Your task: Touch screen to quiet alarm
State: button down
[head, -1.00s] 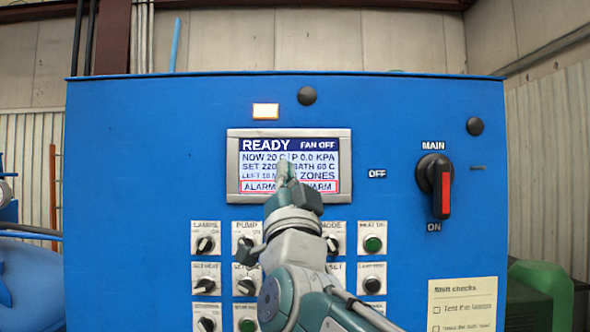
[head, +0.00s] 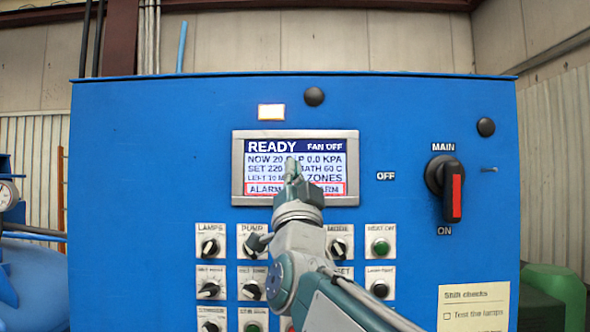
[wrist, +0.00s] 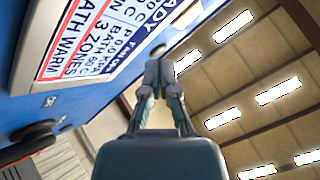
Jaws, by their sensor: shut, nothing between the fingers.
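The screen (head: 346,147) is a grey-framed display on the blue cabinet. It reads READY and FAN OFF, and a red-outlined alarm line (head: 260,189) runs along its bottom. My gripper (head: 292,162) is shut and empty, pointing up in front of the screen's middle and hiding part of its text. In the wrist view the closed fingertips (wrist: 158,52) are beside the tilted screen (wrist: 95,35), whose alarm line reads BATH WARM at its end. I cannot tell whether the fingertips touch the glass; a gap seems to show.
Several knobs and buttons sit below, including a green button (head: 380,248) near my arm. The MAIN switch (head: 447,187) with a red handle stands out at right. A checklist (head: 474,306) is at lower right.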

aim_at(292, 151)
jog(key=w, duration=0.3)
jog(key=shift+w, duration=0.35)
dwell(1.2)
jog(key=shift+w+d+r, duration=0.1)
jog(key=shift+w, duration=0.2)
jog(key=shift+w, duration=0.3)
dwell(0.5)
jog(key=shift+s, duration=0.7)
